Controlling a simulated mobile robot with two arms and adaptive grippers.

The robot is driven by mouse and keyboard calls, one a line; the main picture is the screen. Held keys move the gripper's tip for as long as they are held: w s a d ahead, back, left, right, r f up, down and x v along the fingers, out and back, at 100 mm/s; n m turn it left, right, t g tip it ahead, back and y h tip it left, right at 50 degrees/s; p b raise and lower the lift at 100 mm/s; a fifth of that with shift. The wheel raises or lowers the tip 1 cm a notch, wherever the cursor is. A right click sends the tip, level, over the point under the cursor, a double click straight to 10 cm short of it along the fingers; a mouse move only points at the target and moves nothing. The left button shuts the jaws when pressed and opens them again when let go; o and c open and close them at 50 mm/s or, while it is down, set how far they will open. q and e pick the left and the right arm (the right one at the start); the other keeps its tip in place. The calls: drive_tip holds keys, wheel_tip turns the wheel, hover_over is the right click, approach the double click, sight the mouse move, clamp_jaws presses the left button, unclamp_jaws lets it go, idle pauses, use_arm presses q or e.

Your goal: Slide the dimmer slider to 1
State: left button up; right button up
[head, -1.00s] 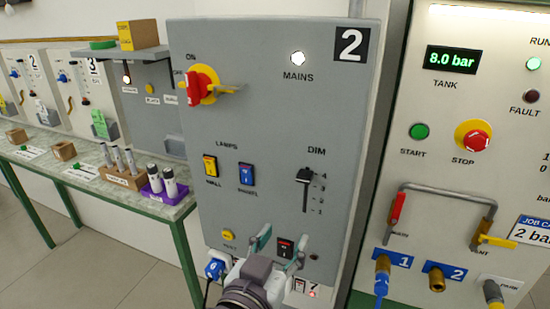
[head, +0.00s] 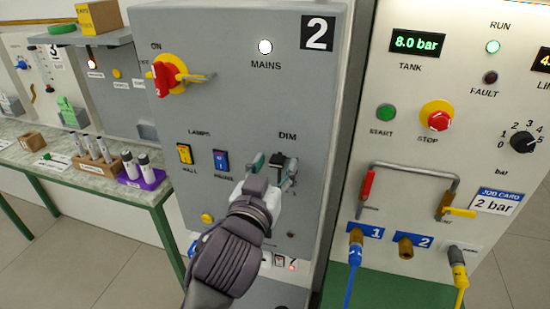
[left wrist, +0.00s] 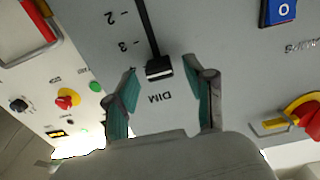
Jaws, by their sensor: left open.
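The dimmer slider (head: 277,160) is a small black knob on the grey panel (head: 225,100), under the word DIM. In the left wrist view the knob (left wrist: 159,68) sits at the DIM end of its dark slot, past the marks 2 and 3, at the 4 end. My left gripper (head: 273,168) is open in front of the panel. Its teal fingertips (left wrist: 170,82) stand on either side of the knob, with visible gaps. I cannot tell how far the tips are from the panel. My arm and fingers hide most of the slot and scale in the head view. My right gripper is not in view.
Lamp rockers (head: 221,160) lie left of the slider, and a red switch handle (head: 163,77) sticks out above. On the right stands a tank panel (head: 400,150) with a red-handled pipe (head: 367,185) and hoses. A bench (head: 165,190) with rods is at left.

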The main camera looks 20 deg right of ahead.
use_arm(q)
drive_tip(key=shift+w+d, duration=0.25)
drive_tip(key=shift+w, duration=0.15)
drive_tip(key=shift+c, duration=0.2)
clamp_jaws()
drive_tip(key=shift+f, duration=0.15)
